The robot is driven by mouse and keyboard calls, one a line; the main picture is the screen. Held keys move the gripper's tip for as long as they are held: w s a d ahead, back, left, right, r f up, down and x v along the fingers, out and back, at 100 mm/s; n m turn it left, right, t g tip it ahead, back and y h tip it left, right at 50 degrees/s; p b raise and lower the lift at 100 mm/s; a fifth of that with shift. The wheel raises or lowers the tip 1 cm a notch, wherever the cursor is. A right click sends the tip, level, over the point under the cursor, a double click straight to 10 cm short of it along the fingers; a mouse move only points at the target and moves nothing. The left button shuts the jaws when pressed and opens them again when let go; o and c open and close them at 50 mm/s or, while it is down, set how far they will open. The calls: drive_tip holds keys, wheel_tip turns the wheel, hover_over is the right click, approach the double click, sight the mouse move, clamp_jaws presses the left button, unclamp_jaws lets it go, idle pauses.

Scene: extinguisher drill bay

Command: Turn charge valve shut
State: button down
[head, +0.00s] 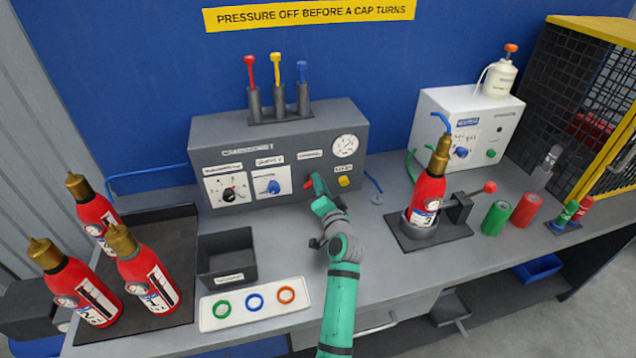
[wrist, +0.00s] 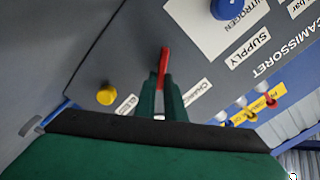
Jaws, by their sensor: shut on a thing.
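The grey panel box (head: 210,135) stands at the back of the bench. Its charge valve has a red handle (wrist: 164,58) that sticks out between my green fingers in the wrist view, near a label (wrist: 198,90) beginning "CHARG". In the head view only a bit of red (head: 308,182) shows beside my fingers. My gripper (head: 317,184) is at the panel front and shut on this red handle; in the wrist view my gripper (wrist: 167,95) hides the handle's base. Extinguisher 3 (head: 427,192) stands upright in a dark holder (head: 452,234) to the right.
On the panel, a yellow knob (head: 344,181) is just right of my gripper, a blue knob (head: 273,187) left, and a gauge (head: 345,146) above. Several red extinguishers (head: 147,266) stand at left. A bin (head: 227,262) and ring tray (head: 255,315) lie in front.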

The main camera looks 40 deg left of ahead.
drive_tip(key=shift+w+d+f+m, duration=0.1)
drive_tip(key=shift+f+m, duration=0.1)
drive_tip(key=shift+m, duration=0.95)
drive_tip(key=shift+a+f+m, duration=0.1)
drive_tip(key=shift+f+m, duration=0.1)
drive_tip(key=shift+m, duration=1)
drive_tip(key=shift+w+d+f+m, duration=0.1)
drive_tip(key=shift+f+m, duration=0.1)
drive_tip(key=shift+m, duration=0.95)
drive_tip(key=c, duration=1.8)
unclamp_jaws()
drive_tip(key=shift+c, duration=0.2)
drive_tip(key=v, duration=1.1)
